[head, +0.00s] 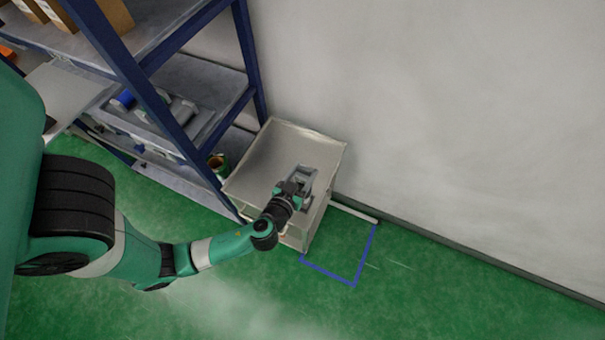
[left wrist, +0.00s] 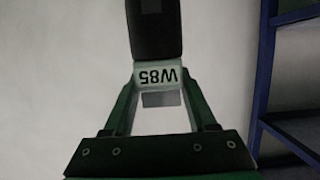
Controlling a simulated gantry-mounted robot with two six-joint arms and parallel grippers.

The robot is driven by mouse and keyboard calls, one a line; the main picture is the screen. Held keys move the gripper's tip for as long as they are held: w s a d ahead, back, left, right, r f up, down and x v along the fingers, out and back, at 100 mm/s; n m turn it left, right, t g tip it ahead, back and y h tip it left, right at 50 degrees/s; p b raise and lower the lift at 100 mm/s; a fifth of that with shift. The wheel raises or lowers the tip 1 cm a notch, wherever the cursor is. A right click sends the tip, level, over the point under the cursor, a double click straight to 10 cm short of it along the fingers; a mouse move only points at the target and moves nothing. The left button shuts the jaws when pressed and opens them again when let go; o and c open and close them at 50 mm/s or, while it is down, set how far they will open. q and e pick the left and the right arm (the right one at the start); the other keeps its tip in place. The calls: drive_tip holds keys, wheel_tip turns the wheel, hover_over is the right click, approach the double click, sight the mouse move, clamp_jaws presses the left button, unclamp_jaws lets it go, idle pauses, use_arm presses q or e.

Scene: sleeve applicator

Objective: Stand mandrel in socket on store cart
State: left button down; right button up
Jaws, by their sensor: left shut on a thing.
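My left gripper (head: 296,187) is over the top of the grey box-shaped cart (head: 262,158) in the head view. In the left wrist view its green fingers (left wrist: 160,92) are shut on the mandrel (left wrist: 156,35), a dark body with a pale band. The band reads W85, upside down in this picture. The dark part runs up out of the frame. In the head view a grey shape shows at the gripper, and I cannot tell mandrel from socket there. I cannot tell whether the mandrel touches the cart. My right gripper is out of view.
A blue-framed shelf rack (head: 160,110) with boxes and small parts stands left of the cart. A plain wall (head: 430,100) is behind. A blue outline (head: 355,283) marks the green floor at the cart's right, where the floor is clear.

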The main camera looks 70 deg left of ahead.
sight(299, 188)
use_arm(q)
drive_tip(key=shift+s+a+f, duration=0.1)
drive_tip(key=shift+a, duration=0.15)
drive_tip(key=shift+f+b, duration=2.5)
drive_tip(key=shift+f, duration=0.9)
drive_tip(key=shift+f+b, duration=0.6)
drive_tip(key=shift+b, duration=0.15)
drive_tip(key=shift+c, duration=0.6)
unclamp_jaws()
